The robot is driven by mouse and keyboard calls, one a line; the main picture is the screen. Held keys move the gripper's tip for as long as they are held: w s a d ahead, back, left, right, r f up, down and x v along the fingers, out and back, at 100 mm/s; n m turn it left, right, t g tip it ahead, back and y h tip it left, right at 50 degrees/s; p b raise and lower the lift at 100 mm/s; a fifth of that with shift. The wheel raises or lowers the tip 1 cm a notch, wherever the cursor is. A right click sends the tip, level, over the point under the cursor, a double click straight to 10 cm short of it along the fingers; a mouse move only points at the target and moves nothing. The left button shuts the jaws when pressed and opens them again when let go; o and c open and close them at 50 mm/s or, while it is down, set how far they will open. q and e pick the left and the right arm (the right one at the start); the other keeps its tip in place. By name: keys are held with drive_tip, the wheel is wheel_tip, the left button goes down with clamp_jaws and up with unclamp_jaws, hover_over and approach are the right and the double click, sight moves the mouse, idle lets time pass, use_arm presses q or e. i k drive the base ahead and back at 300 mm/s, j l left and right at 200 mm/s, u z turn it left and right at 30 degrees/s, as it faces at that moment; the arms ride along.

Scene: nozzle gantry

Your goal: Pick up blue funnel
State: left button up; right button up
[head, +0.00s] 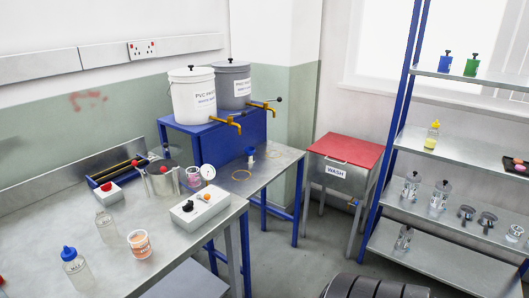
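A small blue piece with a pale lower part (251,154) stands on the metal side table below the brass taps. It may be the blue funnel, but it is too small to tell its shape for sure. Nothing touches it from above. Neither of my grippers is in view.
Two buckets, white (193,95) and grey (232,84), stand on a blue stand (215,140). The main bench (175,250) holds a control box (199,206), an orange-printed tub (139,244) and a blue-capped bottle (76,268). A red-lidded wash bin (345,150) and shelves (455,158) stand right.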

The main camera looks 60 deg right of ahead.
sight(249, 150)
drive_tip(key=z, duration=1.8)
